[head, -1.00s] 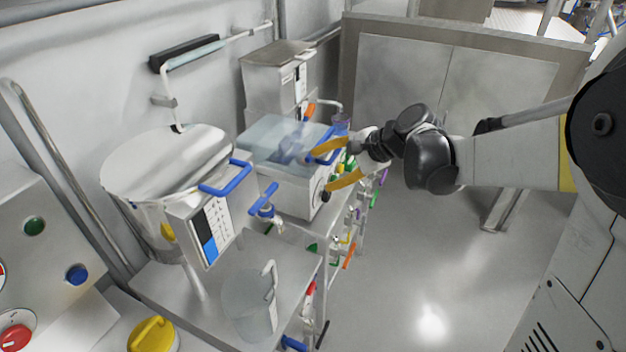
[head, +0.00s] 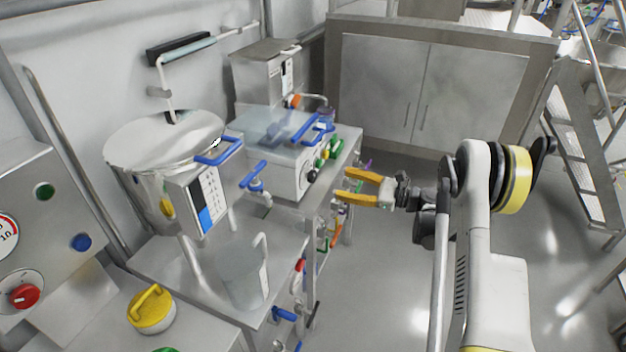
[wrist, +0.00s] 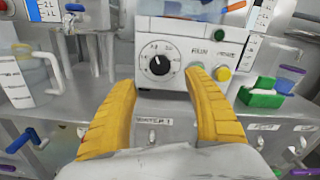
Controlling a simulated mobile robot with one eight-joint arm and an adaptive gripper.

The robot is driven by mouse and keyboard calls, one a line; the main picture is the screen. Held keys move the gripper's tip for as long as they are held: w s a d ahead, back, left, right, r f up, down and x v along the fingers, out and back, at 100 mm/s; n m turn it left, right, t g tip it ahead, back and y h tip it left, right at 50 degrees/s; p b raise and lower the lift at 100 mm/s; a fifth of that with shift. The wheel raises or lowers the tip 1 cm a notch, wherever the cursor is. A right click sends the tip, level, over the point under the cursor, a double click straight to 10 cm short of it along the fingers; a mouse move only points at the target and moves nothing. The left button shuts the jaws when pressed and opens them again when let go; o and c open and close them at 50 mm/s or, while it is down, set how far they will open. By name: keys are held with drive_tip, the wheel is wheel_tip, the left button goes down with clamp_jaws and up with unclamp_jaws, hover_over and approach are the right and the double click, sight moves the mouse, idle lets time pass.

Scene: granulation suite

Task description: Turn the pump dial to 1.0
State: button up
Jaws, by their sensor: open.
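The pump dial (wrist: 159,65) is a round black knob with a white pointer line, on the white front panel of the pump box (wrist: 180,85). Its printed scale is too small to read surely; the pointer slants to the upper left. In the head view the dial (head: 311,175) shows on the right-hand face of the pump box (head: 290,180). My gripper (head: 342,184) has yellow fingers, is open and empty, and stands off to the right of the dial, apart from it. In the wrist view the open fingers (wrist: 165,85) frame the space below and around the dial.
A green button (wrist: 222,73) and a yellow button sit right of the dial. A green holder (wrist: 262,95) stands on the bench further right. A steel vessel (head: 165,150) and a clear jug (head: 243,275) stand left of the pump. The floor right of the bench is clear.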

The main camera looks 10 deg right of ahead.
sight(315, 177)
drive_tip(key=b+x, duration=0.1)
drive_tip(key=x, duration=0.4)
drive_tip(key=b+x, duration=0.2)
drive_tip(key=x, duration=0.3)
drive_tip(key=shift+f, duration=0.2)
drive_tip(key=shift+w+a+r, duration=0.1)
drive_tip(key=shift+w+a, duration=0.1)
drive_tip(key=shift+a, duration=0.1)
drive_tip(key=c, duration=1.2)
